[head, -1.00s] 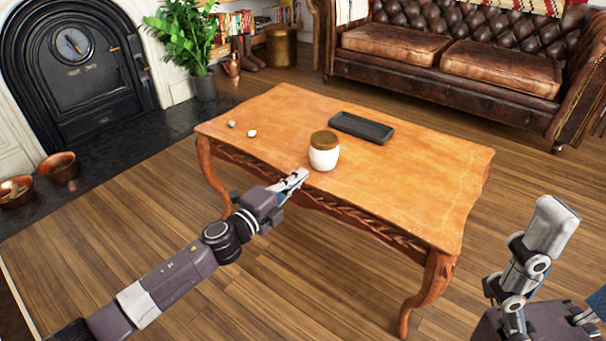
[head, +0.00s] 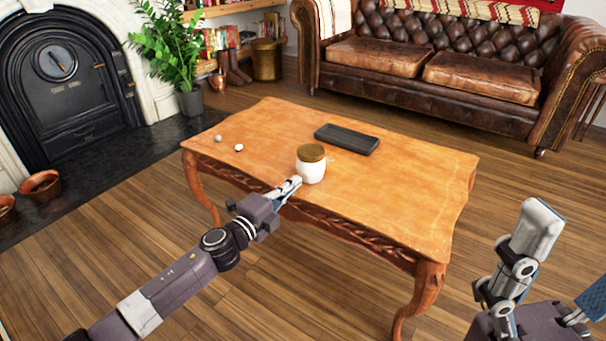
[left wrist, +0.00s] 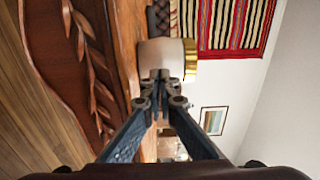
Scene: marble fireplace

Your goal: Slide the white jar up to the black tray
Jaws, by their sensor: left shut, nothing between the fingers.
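The white jar (head: 311,171) with a brown-gold lid stands upright on the wooden table (head: 400,190), near its front edge. The black tray (head: 347,139) lies flat behind it and to the right, with bare tabletop between them. My left gripper (head: 297,181) is shut and empty, its tips at the jar's near left side. In the left wrist view the closed fingertips (left wrist: 162,76) overlap the jar (left wrist: 160,57); whether they touch it I cannot tell. My right gripper (head: 568,258) is at the lower right, off the table, its fingers apart.
Two small pale balls, one greyish (head: 218,138) and one white (head: 239,147), lie on the table's left part. The table's right side is clear. A leather sofa (head: 440,65) stands behind, and a black fireplace (head: 65,80) is at left.

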